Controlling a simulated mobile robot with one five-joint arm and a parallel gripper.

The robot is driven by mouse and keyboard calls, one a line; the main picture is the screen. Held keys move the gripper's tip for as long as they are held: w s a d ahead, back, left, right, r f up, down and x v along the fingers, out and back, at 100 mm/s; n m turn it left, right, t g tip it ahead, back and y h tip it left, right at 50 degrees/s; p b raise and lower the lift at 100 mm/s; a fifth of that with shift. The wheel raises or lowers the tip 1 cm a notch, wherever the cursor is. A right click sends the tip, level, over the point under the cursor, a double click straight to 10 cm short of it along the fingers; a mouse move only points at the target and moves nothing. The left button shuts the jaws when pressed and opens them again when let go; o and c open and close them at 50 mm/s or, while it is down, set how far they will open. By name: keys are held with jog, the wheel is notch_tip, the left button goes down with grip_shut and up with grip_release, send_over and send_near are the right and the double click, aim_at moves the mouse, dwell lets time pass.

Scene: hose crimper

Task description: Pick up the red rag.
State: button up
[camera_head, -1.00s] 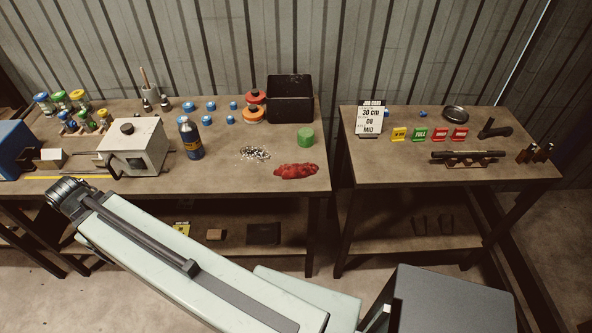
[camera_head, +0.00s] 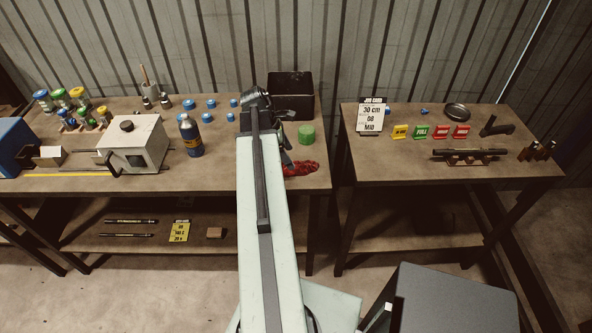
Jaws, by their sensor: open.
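The red rag (camera_head: 303,168) lies crumpled on the left workbench, near its right front edge. Its left end is hidden behind my arm and gripper. My gripper (camera_head: 286,156) is dark and open, and hangs at the left end of the rag, just right of my arm. I cannot tell whether the fingers touch the rag.
A green round tub (camera_head: 306,134) stands just behind the rag, and a black bin (camera_head: 291,98) stands farther back. A dark bottle (camera_head: 191,136) and a grey machine (camera_head: 137,148) are to the left. A gap separates the right bench (camera_head: 400,172).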

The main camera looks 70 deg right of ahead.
aim_at(294, 162)
jog(key=b+x, duration=0.5)
jog(key=x, duration=0.1)
jog(key=shift+d+f, duration=0.1)
jog(key=shift+f, duration=0.2)
jog(key=shift+r, duration=0.2)
jog(key=c, duration=1.4)
